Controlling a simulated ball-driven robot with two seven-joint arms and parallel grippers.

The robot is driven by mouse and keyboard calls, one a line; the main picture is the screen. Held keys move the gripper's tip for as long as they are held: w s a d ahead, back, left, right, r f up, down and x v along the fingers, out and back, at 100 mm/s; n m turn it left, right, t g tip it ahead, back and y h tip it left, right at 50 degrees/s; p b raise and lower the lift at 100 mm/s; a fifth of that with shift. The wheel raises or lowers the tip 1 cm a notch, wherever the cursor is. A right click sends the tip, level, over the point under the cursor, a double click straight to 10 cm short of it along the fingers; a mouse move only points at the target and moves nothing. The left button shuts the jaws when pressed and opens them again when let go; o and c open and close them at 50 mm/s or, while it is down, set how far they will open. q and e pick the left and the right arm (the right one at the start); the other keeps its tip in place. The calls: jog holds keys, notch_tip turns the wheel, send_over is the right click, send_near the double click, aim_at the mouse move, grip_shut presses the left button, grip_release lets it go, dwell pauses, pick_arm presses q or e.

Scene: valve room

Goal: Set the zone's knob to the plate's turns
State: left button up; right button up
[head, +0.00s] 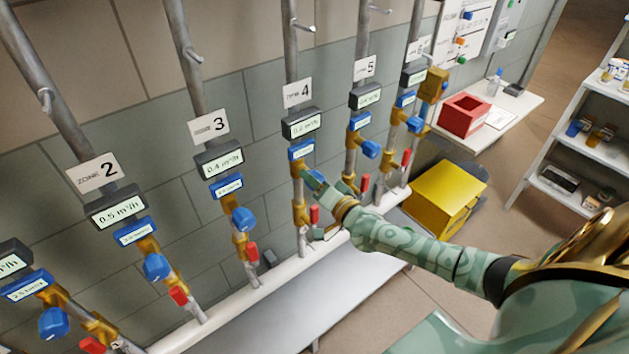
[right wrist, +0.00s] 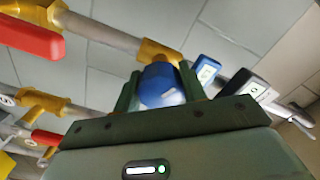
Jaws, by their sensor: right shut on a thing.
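The zone 4 plate (head: 298,93) hangs on its grey pipe above a dark meter (head: 301,123) that seems to read 0.2 m³/h. A blue tag (head: 301,150) sits below the meter; its small text is not readable. My right gripper (head: 326,188) is at the zone 4 valve, shut on its blue knob (head: 313,177). In the right wrist view the knob (right wrist: 162,84) sits between the two green fingers, with a pale mark on its face. The gripper partly hides the knob in the head view. My left gripper is not in view.
Similar pipes carry zone 2 (head: 97,172), zone 3 (head: 208,126) and zone 5 (head: 366,67), with blue knobs and red levers. Zone 4's red lever (head: 314,214) is just below my gripper. A yellow box (head: 447,199), a red bin (head: 465,115) and shelves stand right.

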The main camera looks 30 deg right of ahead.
jog(key=shift+m, duration=0.5)
jog(key=o, duration=1)
jog(key=shift+c, duration=0.2)
jog(key=s+d+p, duration=0.1)
jog(key=s+p, duration=0.1)
jog(key=s, duration=1.4)
jog(key=shift+s+d+p, duration=0.15)
jog(key=shift+p, duration=0.15)
